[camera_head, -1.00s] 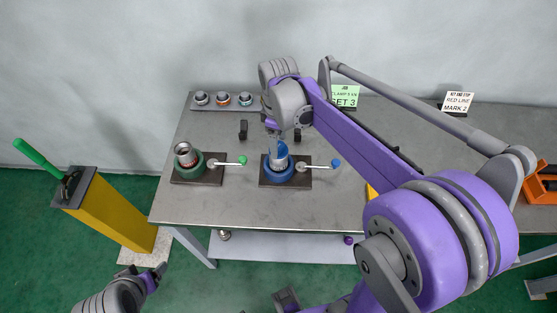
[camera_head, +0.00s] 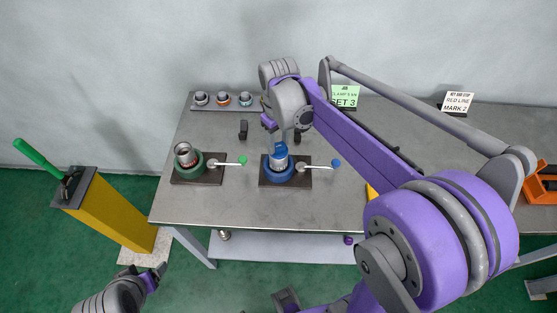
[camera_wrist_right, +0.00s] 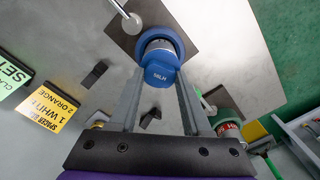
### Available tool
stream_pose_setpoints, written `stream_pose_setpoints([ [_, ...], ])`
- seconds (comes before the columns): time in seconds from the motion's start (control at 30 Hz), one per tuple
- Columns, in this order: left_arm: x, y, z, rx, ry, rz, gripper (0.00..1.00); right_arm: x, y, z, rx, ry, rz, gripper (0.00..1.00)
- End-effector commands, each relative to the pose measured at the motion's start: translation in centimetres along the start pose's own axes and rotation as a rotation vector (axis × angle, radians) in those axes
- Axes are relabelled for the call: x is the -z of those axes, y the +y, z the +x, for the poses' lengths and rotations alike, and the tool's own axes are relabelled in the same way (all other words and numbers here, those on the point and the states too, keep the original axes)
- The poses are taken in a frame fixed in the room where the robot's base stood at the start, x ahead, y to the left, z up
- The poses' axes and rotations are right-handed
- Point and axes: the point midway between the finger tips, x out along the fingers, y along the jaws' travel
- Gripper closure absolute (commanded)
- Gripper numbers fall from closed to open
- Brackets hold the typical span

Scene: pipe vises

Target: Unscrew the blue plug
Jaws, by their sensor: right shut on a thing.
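The blue plug (camera_head: 280,149) sits on top of a short metal pipe (camera_head: 278,163) standing upright in the blue vise (camera_head: 279,176). My left gripper (camera_head: 143,272) is open and empty, low at the left, off the table.
A green vise (camera_head: 190,172) holding another pipe stands left of the blue one. Each vise has a lever, with a green (camera_head: 243,160) or blue knob (camera_head: 336,163). A tray of capped parts (camera_head: 223,107) lies behind. A yellow post (camera_head: 112,215) stands left of the table.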

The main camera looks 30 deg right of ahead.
Motion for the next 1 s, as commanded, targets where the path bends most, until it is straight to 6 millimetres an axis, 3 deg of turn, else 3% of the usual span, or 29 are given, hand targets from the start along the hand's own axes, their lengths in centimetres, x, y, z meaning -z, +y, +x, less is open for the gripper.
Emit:
stream_pose_setpoints([
  [0.4, 0.02, 0.00, -0.02, 0.000, 0.000, 0.000, 0.22, 0.01, 0.02, -0.04, 0.000, 0.000, 0.617, 1.00],
  [0.53, 0.02, 0.00, -0.02, 0.000, 0.000, 0.000, 0.22, 0.01, 0.02, -0.05, 0.000, 0.000, 0.705, 1.00],
  [0.87, 0.02, 0.00, -0.02, 0.000, 0.000, 0.000, 0.22, 0.01, 0.02, -0.05, 0.000, 0.001, 0.729, 1.00],
  [1.0, 0.02, 0.00, -0.03, 0.000, 0.000, 0.000, 0.22, 0.01, 0.02, -0.06, 0.000, 0.001, 0.882, 1.00],
])
